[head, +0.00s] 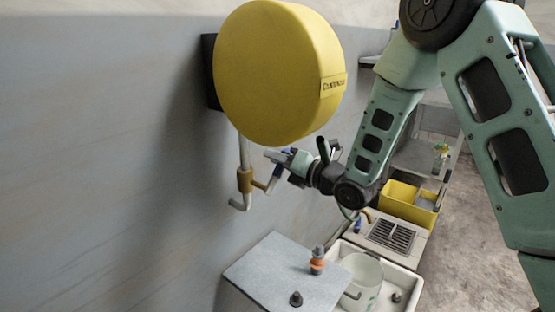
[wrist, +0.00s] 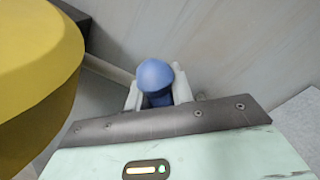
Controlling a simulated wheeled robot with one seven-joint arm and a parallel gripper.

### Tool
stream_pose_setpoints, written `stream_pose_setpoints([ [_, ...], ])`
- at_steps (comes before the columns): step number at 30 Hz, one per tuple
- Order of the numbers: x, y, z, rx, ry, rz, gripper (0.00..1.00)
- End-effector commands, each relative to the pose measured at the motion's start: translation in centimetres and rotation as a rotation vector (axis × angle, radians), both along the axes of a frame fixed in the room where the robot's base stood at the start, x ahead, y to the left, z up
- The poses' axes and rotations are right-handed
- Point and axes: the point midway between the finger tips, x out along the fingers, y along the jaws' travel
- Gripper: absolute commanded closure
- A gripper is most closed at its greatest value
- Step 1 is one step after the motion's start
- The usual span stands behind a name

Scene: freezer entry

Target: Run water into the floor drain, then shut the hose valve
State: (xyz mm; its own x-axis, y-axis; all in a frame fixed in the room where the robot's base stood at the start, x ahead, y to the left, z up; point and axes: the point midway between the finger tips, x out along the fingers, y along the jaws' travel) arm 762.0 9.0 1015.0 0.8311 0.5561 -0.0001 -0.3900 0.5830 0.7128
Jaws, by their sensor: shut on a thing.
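A large yellow hose reel (head: 268,72) hangs on the left wall. Below it a pale pipe carries a brass-coloured valve (head: 245,181) and ends in a bent spout. My gripper (head: 279,164) is at the right of this valve. In the wrist view my gripper (wrist: 156,96) is shut on the blue valve handle (wrist: 155,75), whose rounded end shows between the two pale fingers.
A grey-topped cabinet (head: 262,272) stands below the valve, with an orange-and-grey fitting (head: 317,260) on it. A white bucket (head: 362,284) stands in a pale basin (head: 401,287). A yellow bin (head: 403,203) is behind the drain. Open floor (head: 470,255) lies at the right.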

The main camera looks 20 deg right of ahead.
Motion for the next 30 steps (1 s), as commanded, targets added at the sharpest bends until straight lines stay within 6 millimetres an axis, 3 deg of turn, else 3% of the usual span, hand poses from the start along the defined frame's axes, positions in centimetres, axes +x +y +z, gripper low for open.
stream_pose_setpoints([
  [8,0.3,-0.6,-1.0,0.082,0.052,-0.003,1.00],
  [30,1.3,-2.1,-5.0,0.555,0.369,-0.005,1.00],
])
